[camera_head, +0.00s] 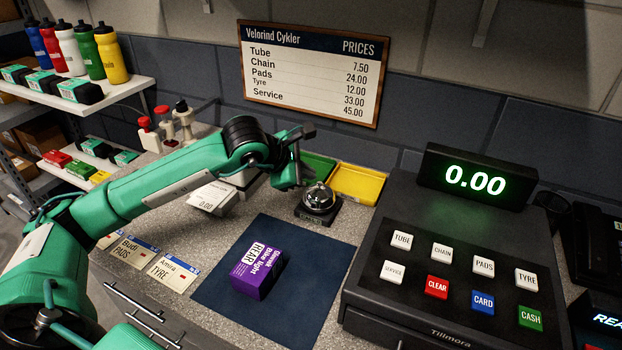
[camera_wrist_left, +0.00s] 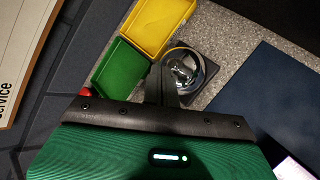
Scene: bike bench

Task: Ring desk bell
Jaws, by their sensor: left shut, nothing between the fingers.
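The desk bell (camera_head: 319,201) is a shiny metal dome on a dark square base, standing on the counter behind the blue mat. My left gripper (camera_head: 299,184) is shut and empty, with its fingers pointing down just left of the bell in the head view. In the left wrist view the bell (camera_wrist_left: 182,70) shows right past the fingertips of my left gripper (camera_wrist_left: 163,68), which overlap its edge. I cannot tell whether the fingers touch it. My right gripper is in neither view.
A green tray (camera_head: 318,164) and a yellow tray (camera_head: 358,183) stand behind the bell. A purple box (camera_head: 257,270) lies on the blue mat (camera_head: 318,290). The cash register (camera_head: 440,240) stands at right. A small printer with paper (camera_head: 212,197) is under my left arm.

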